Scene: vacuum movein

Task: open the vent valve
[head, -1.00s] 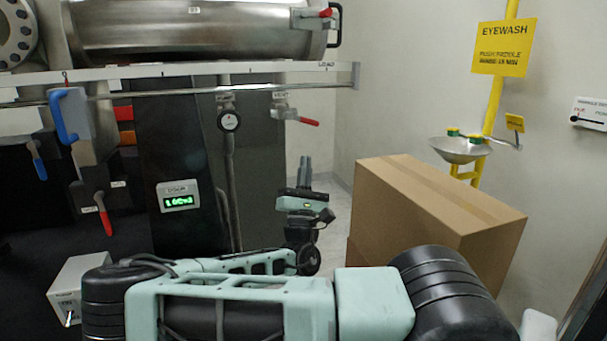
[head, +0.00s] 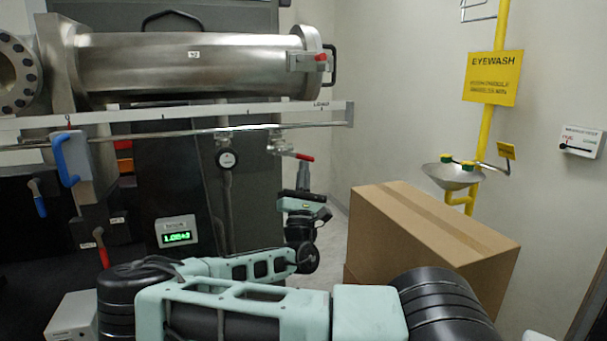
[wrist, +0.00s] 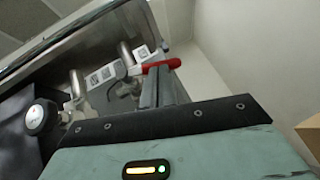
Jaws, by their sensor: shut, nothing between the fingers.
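The vent valve (head: 280,147) is a metal valve under the rail below the steel chamber. Its red lever (head: 304,157) points right and slightly down in the head view. My gripper (head: 303,170) is upright just below the lever, with its fingers together and empty. In the wrist view, the fingers of my gripper (wrist: 160,85) reach up to the red lever (wrist: 161,65), which appears just behind or above the tips. I cannot tell whether they touch. White tags (wrist: 101,77) hang beside the valve, their print too small to read.
A round gauge (head: 226,159) is left of the valve. The steel chamber (head: 200,65) and white rail (head: 235,110) are above. A cardboard box (head: 420,240) stands close on the right, with an eyewash basin (head: 452,176) behind it. A blue handle (head: 65,160) is at left.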

